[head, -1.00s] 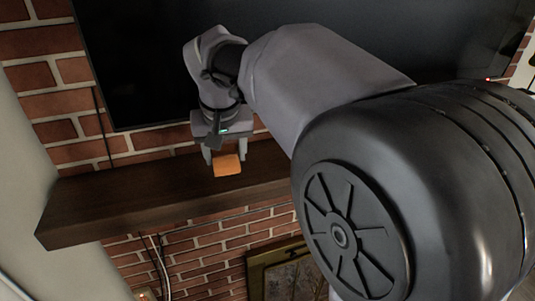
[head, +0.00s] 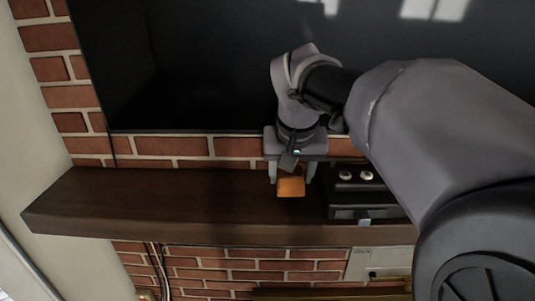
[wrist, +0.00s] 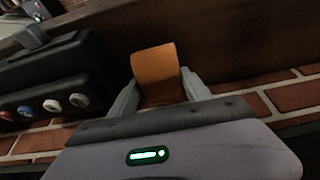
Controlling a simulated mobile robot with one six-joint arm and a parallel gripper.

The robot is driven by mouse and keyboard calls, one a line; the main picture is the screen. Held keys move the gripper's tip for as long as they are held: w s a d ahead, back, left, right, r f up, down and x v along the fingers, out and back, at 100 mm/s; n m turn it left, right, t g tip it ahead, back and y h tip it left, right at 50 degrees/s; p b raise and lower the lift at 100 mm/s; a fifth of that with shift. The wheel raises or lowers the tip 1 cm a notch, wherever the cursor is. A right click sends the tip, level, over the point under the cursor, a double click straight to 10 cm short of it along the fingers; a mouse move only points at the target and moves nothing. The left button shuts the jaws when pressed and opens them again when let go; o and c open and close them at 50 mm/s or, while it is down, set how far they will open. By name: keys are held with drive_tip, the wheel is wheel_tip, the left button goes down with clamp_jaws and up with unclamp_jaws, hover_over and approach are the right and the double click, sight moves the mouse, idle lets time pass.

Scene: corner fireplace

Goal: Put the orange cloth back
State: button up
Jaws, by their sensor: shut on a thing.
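The orange cloth (head: 291,187) is a small folded piece between the fingers of my gripper (head: 291,180). In the wrist view the cloth (wrist: 157,72) stands up as a curved orange piece, with a finger of my gripper (wrist: 160,92) on each side. My gripper is shut on it and points down at the dark wooden mantel shelf (head: 170,200). I cannot tell whether the cloth touches the shelf.
A black device with round knobs (head: 355,200) stands on the mantel just right of my gripper; it also shows at left in the wrist view (wrist: 45,80). A large dark screen (head: 200,70) hangs behind. The mantel's left part is bare.

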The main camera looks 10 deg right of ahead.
sight(289, 187)
drive_tip(key=f, duration=0.1)
drive_tip(key=a+f+b, duration=0.1)
drive_tip(key=f, duration=0.1)
drive_tip(key=shift+s+a+f, duration=0.1)
drive_tip(key=shift+s+a, duration=0.05)
drive_tip(key=shift+s, duration=0.2)
drive_tip(key=shift+s+a, duration=0.2)
drive_tip(key=shift+s, duration=0.05)
drive_tip(key=shift+d+r, duration=0.25)
drive_tip(key=shift+r, duration=0.1)
drive_tip(key=shift+d, duration=0.3)
drive_tip(key=shift+d+f, duration=0.1)
drive_tip(key=shift+f, duration=0.15)
drive_tip(key=o, duration=1.4)
drive_tip(key=shift+o, duration=1)
drive_tip(key=shift+a, duration=0.4)
drive_tip(key=shift+d+r, duration=0.1)
drive_tip(key=shift+d, duration=0.15)
drive_tip(key=shift+r, duration=0.35)
drive_tip(key=p+v, duration=0.1)
drive_tip(key=v, duration=1)
drive_tip(key=shift+a+r, duration=0.2)
